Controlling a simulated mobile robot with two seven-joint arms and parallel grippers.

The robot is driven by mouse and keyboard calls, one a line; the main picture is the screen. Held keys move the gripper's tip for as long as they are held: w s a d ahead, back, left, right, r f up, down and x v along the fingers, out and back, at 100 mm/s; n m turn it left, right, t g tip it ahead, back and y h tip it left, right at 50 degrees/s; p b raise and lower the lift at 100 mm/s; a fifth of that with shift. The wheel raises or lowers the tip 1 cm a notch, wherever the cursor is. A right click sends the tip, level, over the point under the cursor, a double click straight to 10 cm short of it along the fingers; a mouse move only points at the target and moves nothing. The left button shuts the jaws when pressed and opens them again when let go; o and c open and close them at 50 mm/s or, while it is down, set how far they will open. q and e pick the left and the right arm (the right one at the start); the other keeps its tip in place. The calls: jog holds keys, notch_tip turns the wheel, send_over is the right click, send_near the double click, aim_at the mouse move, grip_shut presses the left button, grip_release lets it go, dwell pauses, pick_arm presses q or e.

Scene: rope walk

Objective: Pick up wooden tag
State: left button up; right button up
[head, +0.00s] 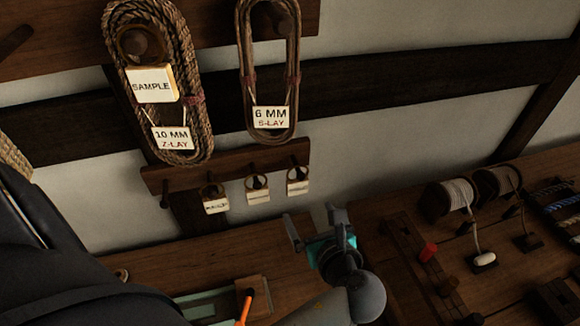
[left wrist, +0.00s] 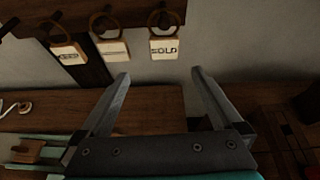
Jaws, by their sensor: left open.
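Three small pale wooden tags hang by loops from a dark peg rail (head: 235,166) on the wall: a left tag (head: 216,206), a middle tag (head: 257,196) and a right tag (head: 298,187). In the left wrist view the right tag reads "SOLD" (left wrist: 165,47); the middle tag (left wrist: 113,48) and left tag (left wrist: 69,53) are too small to read. Another tag, marked "SAMPLE" (head: 152,85), hangs over the thick rope coil. My left gripper (head: 314,222) is open and empty, below the right tag and apart from it. My right gripper is not in view.
A thick rope coil (head: 191,65) and a thinner one (head: 293,60) hang above the rail. A wooden bench (head: 400,200) holds spools (head: 455,195) and small fittings at the right. An orange-handled tool (head: 245,306) lies at the bottom. Bare wall (head: 390,145) lies right of the tags.

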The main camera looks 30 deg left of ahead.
aim_at(299, 186)
pick_arm(q)
jog(key=shift+m, duration=0.3)
jog(key=x, duration=0.6)
jog(key=b+x, duration=0.1)
jog(key=x, duration=0.2)
jog(key=shift+w+d+r, duration=0.1)
jog(key=shift+w+r, duration=0.15)
jog(key=shift+r, duration=0.15)
jog(key=x, duration=0.5)
jog(key=shift+w+r, duration=0.25)
jog(key=shift+w, duration=0.2)
jog(key=shift+w+a+f, duration=0.15)
jog(key=shift+w+a, duration=0.05)
jog(key=shift+a, duration=0.2)
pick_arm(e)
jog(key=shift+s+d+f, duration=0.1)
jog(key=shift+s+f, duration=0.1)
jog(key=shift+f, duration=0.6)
pick_arm(q)
jog(key=c, duration=1.4)
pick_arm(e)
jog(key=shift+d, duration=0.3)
